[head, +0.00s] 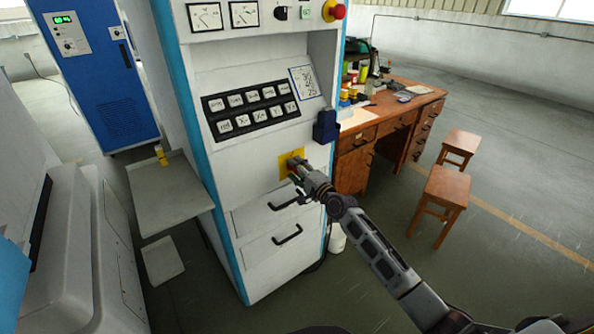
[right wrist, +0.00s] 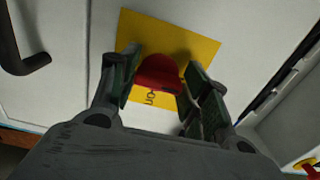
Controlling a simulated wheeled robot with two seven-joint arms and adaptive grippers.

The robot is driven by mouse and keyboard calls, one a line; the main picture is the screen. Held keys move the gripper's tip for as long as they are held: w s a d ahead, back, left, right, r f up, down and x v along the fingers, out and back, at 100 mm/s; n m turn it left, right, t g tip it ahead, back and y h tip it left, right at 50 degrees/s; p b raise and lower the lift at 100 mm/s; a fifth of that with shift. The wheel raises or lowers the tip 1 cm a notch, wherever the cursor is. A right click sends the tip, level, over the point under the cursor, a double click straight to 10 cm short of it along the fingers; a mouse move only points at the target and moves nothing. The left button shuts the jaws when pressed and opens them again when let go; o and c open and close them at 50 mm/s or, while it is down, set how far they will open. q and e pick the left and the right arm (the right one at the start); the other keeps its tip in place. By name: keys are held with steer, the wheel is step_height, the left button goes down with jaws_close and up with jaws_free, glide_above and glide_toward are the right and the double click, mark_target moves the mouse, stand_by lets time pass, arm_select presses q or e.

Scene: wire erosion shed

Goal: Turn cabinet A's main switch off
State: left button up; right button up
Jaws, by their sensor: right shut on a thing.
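The main switch is a red knob (right wrist: 157,72) on a yellow plate (right wrist: 197,42). In the head view the yellow plate (head: 284,165) is on the front of a white and teal cabinet (head: 240,170), above two drawers. I cannot read any letter A on this cabinet. My right gripper (head: 297,172) is at the plate and hides most of the knob there. In the right wrist view its fingers stand on both sides of the knob, shut on it. Part of the word "on" shows on the plate below the knob. The knob's exact setting is hard to tell. My left gripper is not in view.
A keypad (head: 250,108) and a dark blue box (head: 325,126) are above the plate. A red button (head: 334,10) is at the cabinet's top. Black drawer handles (head: 287,235) stick out below. A wooden desk (head: 385,125) and stools (head: 440,190) stand right; a blue cabinet (head: 100,80) stands left.

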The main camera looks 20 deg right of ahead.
steer(key=o, duration=1)
steer(key=shift+s, duration=0.15)
steer(key=shift+v, duration=5.85)
